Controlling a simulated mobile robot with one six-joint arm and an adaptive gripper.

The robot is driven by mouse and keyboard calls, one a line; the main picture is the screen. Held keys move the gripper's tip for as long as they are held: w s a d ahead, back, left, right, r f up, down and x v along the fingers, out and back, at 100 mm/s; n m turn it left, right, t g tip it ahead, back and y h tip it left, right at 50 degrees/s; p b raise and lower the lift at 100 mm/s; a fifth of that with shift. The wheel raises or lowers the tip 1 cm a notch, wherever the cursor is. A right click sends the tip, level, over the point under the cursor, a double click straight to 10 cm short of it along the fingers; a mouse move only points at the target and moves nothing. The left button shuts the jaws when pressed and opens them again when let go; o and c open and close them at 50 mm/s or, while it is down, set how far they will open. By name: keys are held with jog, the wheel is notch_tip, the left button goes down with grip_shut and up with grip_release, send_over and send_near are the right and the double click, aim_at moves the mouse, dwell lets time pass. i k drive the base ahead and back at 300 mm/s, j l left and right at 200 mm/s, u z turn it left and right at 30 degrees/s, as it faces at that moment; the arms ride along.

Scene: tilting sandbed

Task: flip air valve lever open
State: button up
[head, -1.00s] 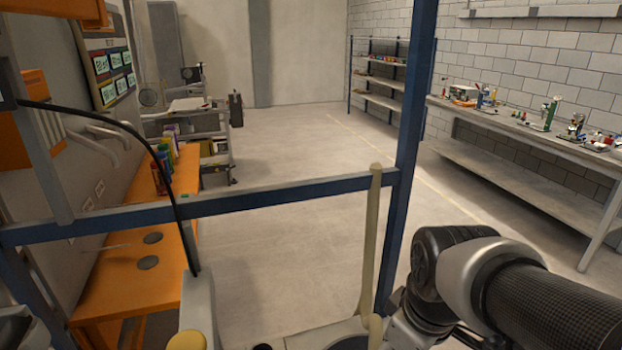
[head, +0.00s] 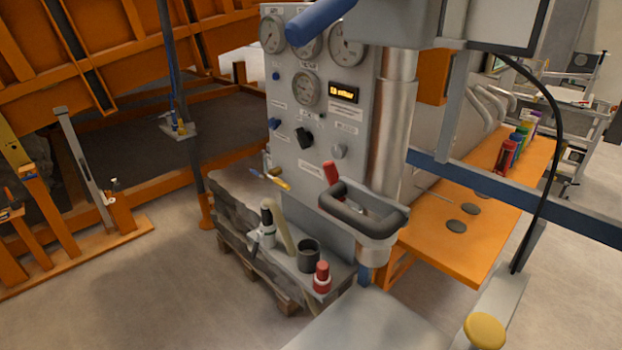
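A grey control panel (head: 318,125) with several round gauges and a small lit display stands near the middle of the head view. A yellow-tipped lever (head: 272,180) sticks out low on the panel's left side. A red handle (head: 331,173) sits at the lower right of the panel, partly behind a dark grey loop handle (head: 362,212). I cannot tell for certain which of these is the air valve lever, nor its open or shut position. My gripper is not in view.
A pallet-like base (head: 260,255) carries a dark cup (head: 308,256) and a red-capped fitting (head: 321,277) below the panel. An orange tilting frame (head: 110,60) fills the left. An orange bench (head: 465,225) is at right. The floor at lower left (head: 150,300) is clear.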

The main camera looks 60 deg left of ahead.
aim_at(281, 183)
jog(key=k+j+u, duration=0.45)
jog(key=j+u, duration=0.3)
jog(key=u, duration=1.35)
jog(key=i+j, duration=0.35)
jog(key=i, duration=0.15)
jog(key=i+j, duration=0.4)
jog(key=i, duration=0.05)
